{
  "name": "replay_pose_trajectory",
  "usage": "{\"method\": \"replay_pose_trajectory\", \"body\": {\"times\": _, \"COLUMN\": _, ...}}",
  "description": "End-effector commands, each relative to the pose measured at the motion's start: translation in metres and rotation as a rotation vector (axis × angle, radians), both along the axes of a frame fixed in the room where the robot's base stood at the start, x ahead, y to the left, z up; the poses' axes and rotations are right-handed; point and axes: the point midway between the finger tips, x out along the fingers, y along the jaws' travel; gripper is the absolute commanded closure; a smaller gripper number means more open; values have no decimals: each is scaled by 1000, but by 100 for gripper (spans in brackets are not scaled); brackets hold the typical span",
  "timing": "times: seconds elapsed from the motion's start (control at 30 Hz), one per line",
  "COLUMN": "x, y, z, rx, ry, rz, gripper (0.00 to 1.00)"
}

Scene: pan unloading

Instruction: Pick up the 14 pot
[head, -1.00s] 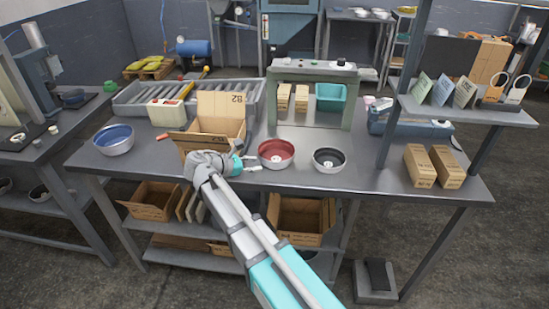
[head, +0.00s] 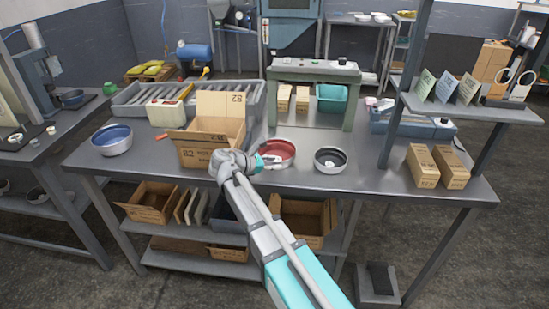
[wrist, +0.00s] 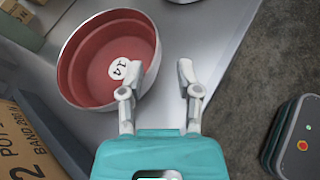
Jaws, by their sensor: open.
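The pot marked 14 is a round pot with a red inside and a pale metal outside. It stands upright on the table in the head view (head: 277,149) and at the upper left of the wrist view (wrist: 92,52), with its white 14 label inside. My gripper (wrist: 162,72) is open and empty. In the wrist view its left finger overlaps the pot's near right rim, and its right finger is outside the pot over the table edge. In the head view my gripper (head: 266,162) covers part of the pot's near left side. I cannot tell whether they touch.
An open cardboard box (head: 206,147) stands close left of my gripper. A black-lined pot (head: 330,160) is right of the red one, and a blue-lined pot (head: 112,139) is far left. A green-grey frame (head: 312,72) stands behind. The table's front edge is near.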

Motion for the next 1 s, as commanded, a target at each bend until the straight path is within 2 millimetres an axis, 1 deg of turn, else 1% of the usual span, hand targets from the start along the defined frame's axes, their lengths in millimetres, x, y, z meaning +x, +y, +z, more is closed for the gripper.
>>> {"method": "replay_pose_trajectory", "body": {"times": 0.17, "x": 4, "y": -4, "z": -2, "rx": 0, "ry": 0, "rz": -1, "gripper": 56}}
{"method": "replay_pose_trajectory", "body": {"times": 0.43, "x": 23, "y": -25, "z": -11, "rx": 1, "ry": -1, "rz": -3, "gripper": 56}}
{"method": "replay_pose_trajectory", "body": {"times": 0.6, "x": 31, "y": -36, "z": -16, "rx": 1, "ry": 0, "rz": -1, "gripper": 56}}
{"method": "replay_pose_trajectory", "body": {"times": 1.0, "x": 33, "y": -38, "z": -16, "rx": 1, "ry": 0, "rz": -1, "gripper": 56}}
